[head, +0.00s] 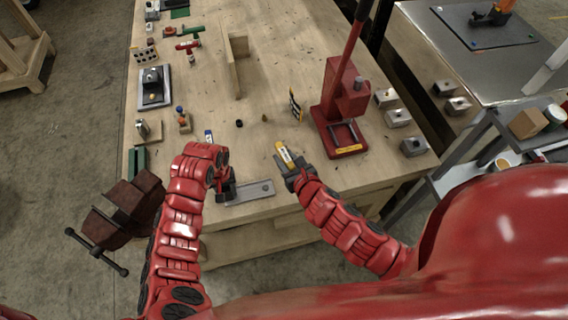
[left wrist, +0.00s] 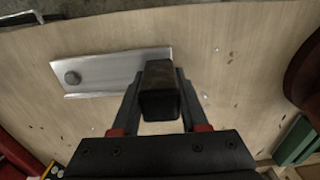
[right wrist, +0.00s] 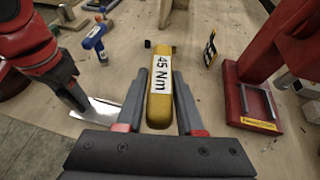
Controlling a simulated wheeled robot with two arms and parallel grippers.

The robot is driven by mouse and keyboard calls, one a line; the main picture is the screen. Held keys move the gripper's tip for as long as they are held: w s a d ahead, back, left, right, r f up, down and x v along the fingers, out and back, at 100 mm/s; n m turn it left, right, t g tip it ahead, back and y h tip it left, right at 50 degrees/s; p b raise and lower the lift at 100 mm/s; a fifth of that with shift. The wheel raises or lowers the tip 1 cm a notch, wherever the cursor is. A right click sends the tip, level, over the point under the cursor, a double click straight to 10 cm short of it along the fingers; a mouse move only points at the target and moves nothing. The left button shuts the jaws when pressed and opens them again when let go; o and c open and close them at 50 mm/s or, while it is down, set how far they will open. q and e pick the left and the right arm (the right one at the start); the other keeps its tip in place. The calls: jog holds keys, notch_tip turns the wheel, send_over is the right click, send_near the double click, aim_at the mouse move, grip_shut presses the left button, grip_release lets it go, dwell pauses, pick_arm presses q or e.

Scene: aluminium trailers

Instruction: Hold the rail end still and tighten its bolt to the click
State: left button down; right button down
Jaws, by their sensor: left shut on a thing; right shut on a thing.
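The silver rail end (head: 250,192) lies flat near the bench's front edge, with a bolt (left wrist: 72,77) in it at the end away from my left gripper. My left gripper (head: 228,188) is shut on a dark block (left wrist: 160,90) at the rail's other end. I cannot tell whether this block is fixed to the rail. My right gripper (head: 292,165) is shut on a yellow tool (right wrist: 160,90) with a white label reading "45 Nm". It is held above the bench, right of the rail and apart from the bolt. The tool's working end is not clearly seen.
A red lever press (head: 340,110) stands to the right of my right gripper. A dark red vise (head: 125,205) hangs at the bench's left edge. The bench middle is fairly clear.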

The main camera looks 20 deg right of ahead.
jog(key=w+a+f+n+g+y, duration=0.1)
jog(key=a+n+y, duration=0.2)
jog(key=a, duration=0.3)
jog(key=shift+w+a+f+n+y, duration=0.2)
jog(key=shift+f+n+y, duration=0.2)
jog(key=shift+y, duration=0.2)
jog(key=shift+f, duration=3.2)
jog(key=shift+s, duration=0.1)
